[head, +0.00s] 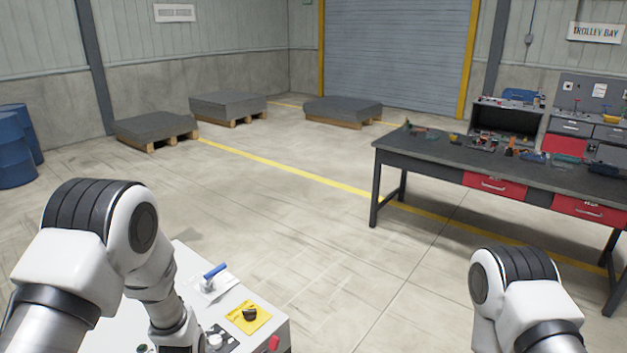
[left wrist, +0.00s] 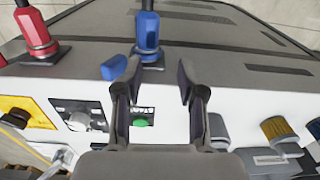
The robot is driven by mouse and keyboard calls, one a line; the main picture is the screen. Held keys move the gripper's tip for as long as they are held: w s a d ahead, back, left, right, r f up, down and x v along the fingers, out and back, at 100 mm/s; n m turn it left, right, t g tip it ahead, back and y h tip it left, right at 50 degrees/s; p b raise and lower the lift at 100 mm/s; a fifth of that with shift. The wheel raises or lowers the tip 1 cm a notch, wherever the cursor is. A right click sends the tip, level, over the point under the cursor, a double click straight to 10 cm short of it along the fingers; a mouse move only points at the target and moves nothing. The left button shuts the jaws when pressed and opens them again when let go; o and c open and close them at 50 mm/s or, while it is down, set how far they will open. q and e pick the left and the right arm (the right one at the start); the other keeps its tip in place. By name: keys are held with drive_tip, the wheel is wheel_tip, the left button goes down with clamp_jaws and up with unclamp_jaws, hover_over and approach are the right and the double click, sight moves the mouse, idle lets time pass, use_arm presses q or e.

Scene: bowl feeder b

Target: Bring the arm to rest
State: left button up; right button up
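My left arm (head: 150,260) reaches down at the left of the head view, over a light grey control cabinet (head: 262,297). Its gripper is hidden there. In the left wrist view my left gripper (left wrist: 158,75) is open, its two fingers well apart with nothing between them. It points over the cabinet's panel, with a green button (left wrist: 141,122) under a START label showing between the fingers. A blue part (left wrist: 113,67) appears next to the left fingertip; I cannot tell if they touch. My right arm (head: 525,290) shows at the lower right; its gripper is out of view.
The cabinet carries a blue-handled lever (head: 214,271), a black knob on a yellow plate (head: 249,315) and a red button (head: 273,343). Red (left wrist: 36,32) and blue (left wrist: 147,30) upright fittings stand near the gripper. A cluttered workbench (head: 450,155) stands right. Open floor lies between.

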use_arm(q)
drive_tip(key=s+a+f+m, duration=0.1)
drive_tip(key=s+f+m, duration=0.35)
drive_tip(key=s, duration=0.65)
drive_tip(key=s+a+f+m, duration=0.1)
drive_tip(key=s+f+m, duration=0.3)
drive_tip(key=s, duration=0.7)
wheel_tip(320, 180, down, 11)
drive_tip(key=m+b, duration=0.2)
drive_tip(key=b, duration=1)
drive_tip(key=shift+s, duration=0.2)
drive_tip(key=shift+w, duration=0.1)
